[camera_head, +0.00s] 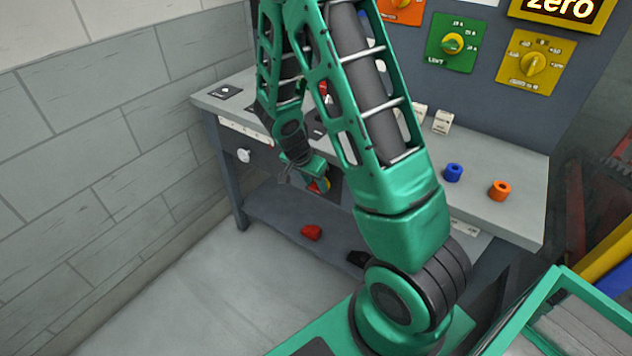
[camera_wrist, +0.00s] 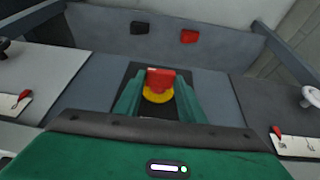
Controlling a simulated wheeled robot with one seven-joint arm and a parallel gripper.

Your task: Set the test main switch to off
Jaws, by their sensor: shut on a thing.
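The main switch is a red handle (camera_wrist: 161,77) on a yellow round base, set on a black plate (camera_wrist: 133,73) on the grey front of the bench. In the wrist view my gripper (camera_wrist: 158,92) has its two green fingers on either side of the red handle, shut on it. In the head view my gripper (camera_head: 313,180) is at the bench front, with a bit of red and yellow showing by its fingers. My arm hides part of the bench there. The switch's off marking cannot be read.
The bench top (camera_head: 515,172) carries a blue ring (camera_head: 453,172) and an orange ring (camera_head: 500,190). A red piece (camera_head: 311,232) lies on the lower shelf. A green dial panel (camera_head: 452,43) and a yellow dial panel (camera_head: 537,62) are on the back wall. A white knob (camera_head: 244,155) sticks out left.

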